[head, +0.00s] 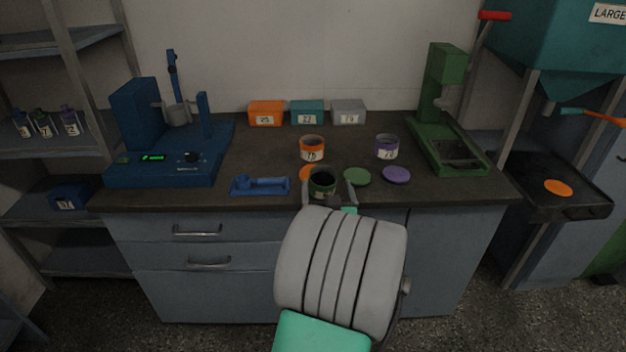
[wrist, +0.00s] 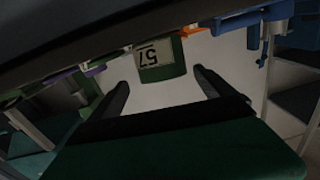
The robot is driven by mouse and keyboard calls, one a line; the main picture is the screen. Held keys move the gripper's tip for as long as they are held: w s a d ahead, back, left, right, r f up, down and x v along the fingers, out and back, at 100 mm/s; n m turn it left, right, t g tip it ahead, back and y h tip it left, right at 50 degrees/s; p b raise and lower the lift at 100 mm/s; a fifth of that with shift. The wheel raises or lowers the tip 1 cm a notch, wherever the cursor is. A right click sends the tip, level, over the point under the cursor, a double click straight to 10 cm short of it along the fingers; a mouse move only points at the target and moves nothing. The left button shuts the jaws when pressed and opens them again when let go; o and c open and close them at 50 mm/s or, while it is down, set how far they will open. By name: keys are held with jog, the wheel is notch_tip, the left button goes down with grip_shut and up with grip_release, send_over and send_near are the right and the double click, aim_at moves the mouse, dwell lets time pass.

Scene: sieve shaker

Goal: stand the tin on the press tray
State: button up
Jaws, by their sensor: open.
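A dark green open tin (head: 322,184) stands upright near the front edge of the bench. It also shows upside down in the wrist view (wrist: 160,66), with a label reading 57. My gripper (head: 329,193) is open at the tin, its fingers toward either side; I cannot tell whether they touch it. In the wrist view the open fingers (wrist: 160,84) show nothing clamped between them. An orange tin (head: 312,149) and a purple tin (head: 387,147) stand farther back. The green press (head: 446,85) stands at the bench's right, its framed tray (head: 463,153) at its base with no tin on it.
Green (head: 357,177), purple (head: 396,175) and partly hidden orange (head: 305,174) lids lie near the green tin. Orange, teal and grey boxes (head: 348,112) line the wall.

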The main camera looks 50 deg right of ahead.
aim_at(322, 169)
jog(key=p+x, duration=0.1)
jog(key=x, duration=0.6)
jog(key=shift+w, duration=0.35)
jog(key=shift+c, duration=0.4)
jog(key=shift+r, duration=0.15)
jog(key=c, duration=1.7)
